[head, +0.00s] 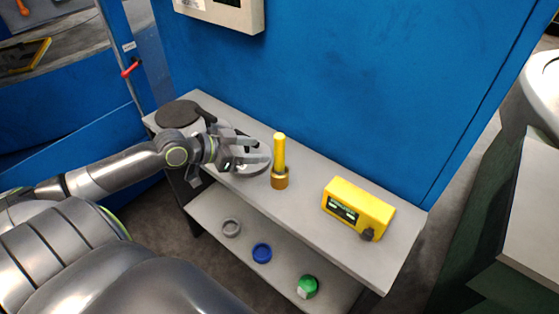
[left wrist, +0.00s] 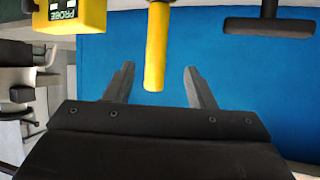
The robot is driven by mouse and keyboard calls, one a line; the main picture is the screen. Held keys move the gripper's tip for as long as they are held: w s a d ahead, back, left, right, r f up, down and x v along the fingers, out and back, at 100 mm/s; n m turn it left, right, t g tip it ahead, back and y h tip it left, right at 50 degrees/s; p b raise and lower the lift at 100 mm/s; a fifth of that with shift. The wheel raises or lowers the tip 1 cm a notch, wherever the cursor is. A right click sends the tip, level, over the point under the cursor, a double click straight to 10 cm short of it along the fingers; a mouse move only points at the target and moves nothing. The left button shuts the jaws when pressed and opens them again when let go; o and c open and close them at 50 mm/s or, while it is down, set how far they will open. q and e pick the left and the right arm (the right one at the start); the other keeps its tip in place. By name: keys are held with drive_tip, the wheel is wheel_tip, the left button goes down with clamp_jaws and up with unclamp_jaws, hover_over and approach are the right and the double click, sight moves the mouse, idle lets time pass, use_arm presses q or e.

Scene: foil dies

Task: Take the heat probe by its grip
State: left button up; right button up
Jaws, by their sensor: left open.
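The heat probe stands upright in the head view, its yellow grip (head: 280,152) rising from a brass-coloured holder (head: 279,180) on the grey bench. The lower part of the probe is hidden in the holder. My left gripper (head: 262,150) is open and empty, just left of the grip, with its fingers pointing toward it. In the left wrist view the yellow grip (left wrist: 157,48) shows between the two spread fingertips (left wrist: 159,68), with a gap on each side; I cannot tell whether it is within their reach. My right gripper is not in view.
A yellow box with a display (head: 357,209) stands right of the probe. The lower shelf (head: 243,243) holds several small items. A blue wall (head: 330,90) stands behind.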

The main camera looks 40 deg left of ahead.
sight(275, 155)
use_arm(q)
drive_tip(key=x, duration=0.5)
drive_tip(key=shift+w+d+f+p, duration=0.1)
drive_tip(key=shift+w+d+p, duration=0.05)
drive_tip(key=shift+p, duration=0.2)
drive_tip(key=shift+w+d+f, duration=0.25)
drive_tip(key=shift+f, duration=0.15)
drive_tip(key=shift+w+d+f+p, duration=0.3)
drive_tip(key=shift+w+f+p, duration=0.1)
drive_tip(key=shift+w+f, duration=0.1)
drive_tip(key=shift+w+d+f+p, duration=0.3)
drive_tip(key=shift+w+f+p, duration=0.1)
drive_tip(key=shift+f, duration=0.05)
drive_tip(key=shift+x, duration=0.75)
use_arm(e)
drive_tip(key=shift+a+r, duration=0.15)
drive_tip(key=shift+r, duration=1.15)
use_arm(q)
drive_tip(key=shift+s+f, duration=0.1)
clamp_jaws()
